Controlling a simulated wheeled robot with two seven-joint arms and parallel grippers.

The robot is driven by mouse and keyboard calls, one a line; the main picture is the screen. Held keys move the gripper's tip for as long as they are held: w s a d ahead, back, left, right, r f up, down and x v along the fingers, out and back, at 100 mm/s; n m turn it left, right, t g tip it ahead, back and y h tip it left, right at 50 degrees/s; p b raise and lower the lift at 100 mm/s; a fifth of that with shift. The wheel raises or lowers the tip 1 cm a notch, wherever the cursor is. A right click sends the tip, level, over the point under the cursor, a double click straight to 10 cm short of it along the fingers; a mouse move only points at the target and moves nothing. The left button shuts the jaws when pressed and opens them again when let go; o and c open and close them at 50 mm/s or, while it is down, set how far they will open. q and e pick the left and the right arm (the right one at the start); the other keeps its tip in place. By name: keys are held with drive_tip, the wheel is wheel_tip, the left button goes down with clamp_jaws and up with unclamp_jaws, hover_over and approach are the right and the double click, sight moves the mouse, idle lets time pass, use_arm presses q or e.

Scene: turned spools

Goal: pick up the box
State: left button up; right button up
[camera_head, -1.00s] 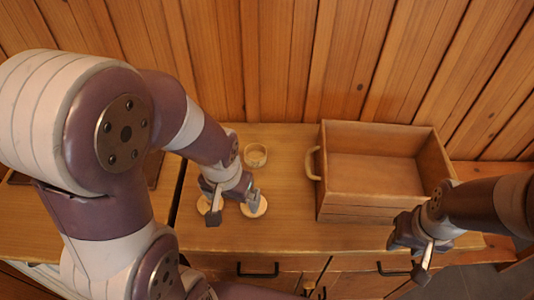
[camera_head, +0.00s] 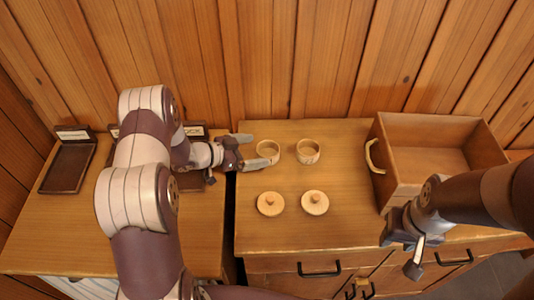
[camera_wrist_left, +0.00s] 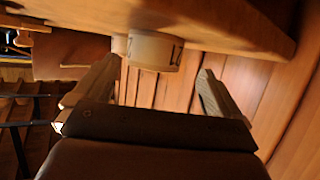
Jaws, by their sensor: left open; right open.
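A large open wooden box (camera_head: 400,178) with a handle on its left side stands at the right of the counter in the head view. Two small round wooden cups stand left of it: a left cup (camera_head: 268,150) and a right cup (camera_head: 308,151). Two round knobbed lids, a left lid (camera_head: 271,204) and a right lid (camera_head: 315,203), lie in front of them. My left gripper (camera_head: 248,152) is open beside the left cup, its fingertips close to it. In the left wrist view that cup (camera_wrist_left: 155,50) shows between the fingertips; contact is unclear. My right gripper (camera_head: 406,252) is open near the large box's front.
A dark tray (camera_head: 67,167) lies on the left counter, and other dark trays are partly hidden behind my left arm. A gap (camera_head: 230,200) separates the two counters. A plank wall (camera_head: 300,60) closes the back. The counter's front middle is clear.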

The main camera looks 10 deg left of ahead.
sight(277, 150)
use_arm(q)
drive_tip(key=x, duration=0.4)
drive_tip(key=shift+s+d, duration=0.2)
drive_tip(key=shift+d, duration=0.3)
drive_tip(key=shift+w+f, duration=0.1)
drive_tip(key=shift+w, duration=0.05)
drive_tip(key=shift+c, duration=0.7)
drive_tip(key=c, duration=0.9)
